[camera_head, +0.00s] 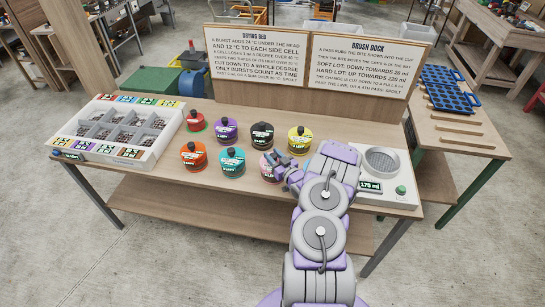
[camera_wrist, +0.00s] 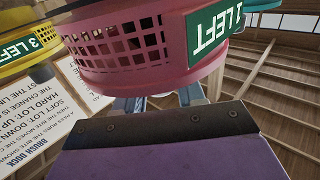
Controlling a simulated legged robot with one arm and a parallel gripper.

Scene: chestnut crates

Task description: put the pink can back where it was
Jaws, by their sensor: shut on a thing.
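The pink can (camera_head: 265,166) is at the right end of the front row of cans, partly hidden behind my gripper (camera_head: 281,171). In the wrist view the pink can (camera_wrist: 125,42) fills the top, with slotted pink walls and a green label reading "1 LEFT". My gripper (camera_wrist: 168,102) is shut on the pink can; its fingertips are mostly hidden under it. I cannot tell whether the can touches the table or hangs just above it.
On the table (camera_head: 185,187), the teal can (camera_head: 232,164) stands left of the pink can. The yellow can (camera_head: 299,142) and black can (camera_head: 262,137) stand behind. A sectioned tray (camera_head: 75,142) is left; a white device (camera_head: 372,194) reading "175 ml" is right.

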